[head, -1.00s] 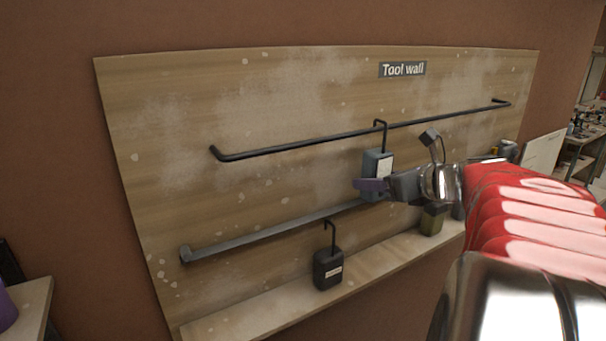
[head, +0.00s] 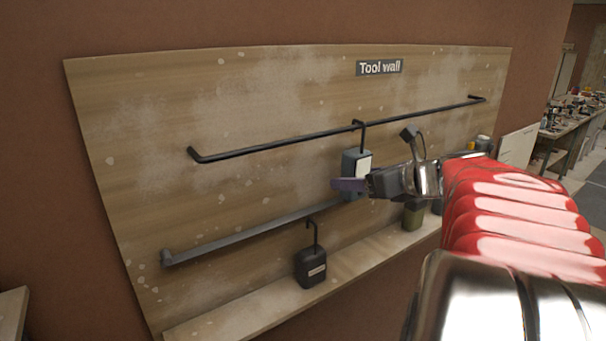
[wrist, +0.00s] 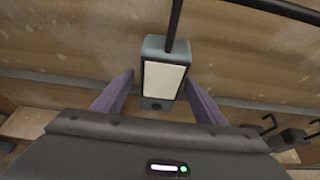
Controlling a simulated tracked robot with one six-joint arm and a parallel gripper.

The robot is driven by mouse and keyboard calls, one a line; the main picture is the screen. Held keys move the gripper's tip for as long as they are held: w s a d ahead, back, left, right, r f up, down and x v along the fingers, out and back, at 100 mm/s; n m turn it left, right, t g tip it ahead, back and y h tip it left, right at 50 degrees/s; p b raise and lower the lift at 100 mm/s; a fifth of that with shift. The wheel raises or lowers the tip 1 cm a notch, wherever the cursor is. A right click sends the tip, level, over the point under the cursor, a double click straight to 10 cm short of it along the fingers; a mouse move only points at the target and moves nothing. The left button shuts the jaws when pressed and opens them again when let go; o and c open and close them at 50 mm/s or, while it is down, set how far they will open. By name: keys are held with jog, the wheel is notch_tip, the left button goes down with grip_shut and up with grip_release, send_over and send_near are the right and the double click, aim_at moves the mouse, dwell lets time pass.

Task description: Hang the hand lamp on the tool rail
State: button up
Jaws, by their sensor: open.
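The hand lamp, a blue-grey box with a pale front panel (head: 350,165), hangs upright below the upper black rail (head: 290,142). Its black hook reaches up to that rail and appears to be over it. In the wrist view, the lamp (wrist: 163,78) is between my two purple fingers, with a gap visible on each side. My gripper (head: 350,185) is open around the lamp's lower part. The far finger is hidden in the head view.
A lower grey rail (head: 245,232) runs behind the lamp. A dark hooked canister (head: 311,268) stands on the shelf (head: 250,311), with an olive container (head: 413,213) farther right. The "Tool wall" board (head: 150,120) is bare at left.

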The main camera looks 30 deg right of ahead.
jog(key=v, duration=1.3)
